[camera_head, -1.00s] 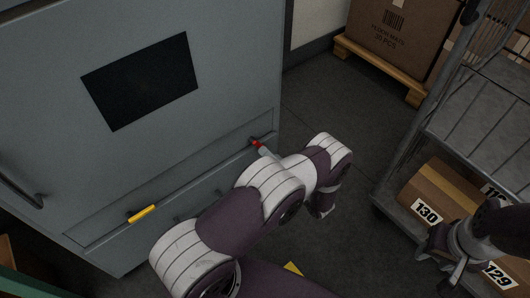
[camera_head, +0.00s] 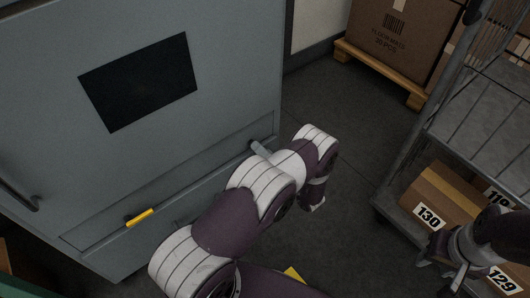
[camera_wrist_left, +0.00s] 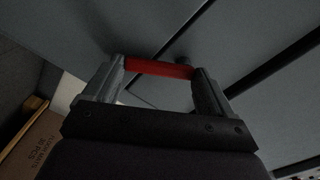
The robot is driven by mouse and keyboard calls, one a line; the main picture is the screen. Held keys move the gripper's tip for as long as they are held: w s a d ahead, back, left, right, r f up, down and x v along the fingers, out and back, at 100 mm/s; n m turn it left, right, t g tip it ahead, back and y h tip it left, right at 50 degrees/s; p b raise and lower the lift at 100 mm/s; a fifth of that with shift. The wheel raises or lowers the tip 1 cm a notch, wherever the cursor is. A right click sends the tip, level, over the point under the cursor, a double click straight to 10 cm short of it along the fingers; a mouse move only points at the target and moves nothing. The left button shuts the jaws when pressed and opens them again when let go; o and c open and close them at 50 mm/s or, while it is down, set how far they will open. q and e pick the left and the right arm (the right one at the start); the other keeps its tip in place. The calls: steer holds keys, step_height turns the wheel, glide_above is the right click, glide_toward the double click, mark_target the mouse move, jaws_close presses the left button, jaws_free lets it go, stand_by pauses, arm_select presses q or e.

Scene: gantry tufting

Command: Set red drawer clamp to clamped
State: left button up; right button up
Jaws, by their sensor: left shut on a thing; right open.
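The red drawer clamp (camera_wrist_left: 158,68) shows in the left wrist view as a red bar between my left gripper's (camera_wrist_left: 160,78) two fingers, at the grey cabinet face. In the head view my left gripper (camera_head: 257,147) is at the right end of the drawer (camera_head: 195,185) and hides the red clamp. It is shut on the red clamp. A yellow clamp (camera_head: 140,217) sits at the drawer's left end. My right gripper (camera_head: 438,258) is open, at the lower right in front of the cart, away from the drawer.
The grey cabinet (camera_head: 225,85) fills the left, with a dark panel (camera_head: 140,82) on its front. A wire cart (camera_head: 440,135) with numbered boxes (camera_head: 440,198) stands at the right. A pallet (camera_head: 385,72) with cartons is behind. Bare floor (camera_head: 335,105) lies between.

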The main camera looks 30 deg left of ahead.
arm_select(q)
steer(key=shift+s+a+f+m, duration=0.1)
steer(key=shift+s+m, duration=0.15)
steer(key=shift+m, duration=0.8)
steer(key=shift+s+a+f+m, duration=0.15)
steer(key=shift+s+m, duration=0.1)
steer(key=shift+m, duration=0.75)
steer(key=shift+s+a+f+m, duration=0.1)
steer(key=shift+s+m, duration=0.15)
steer(key=shift+m, duration=0.8)
steer(key=o, duration=1.3)
steer(key=shift+d, duration=0.1)
steer(key=shift+p, duration=0.3)
steer(key=p+v, duration=0.3)
steer(key=v, duration=0.9)
steer(key=shift+s+d, duration=0.2)
steer(key=shift+d, duration=0.1)
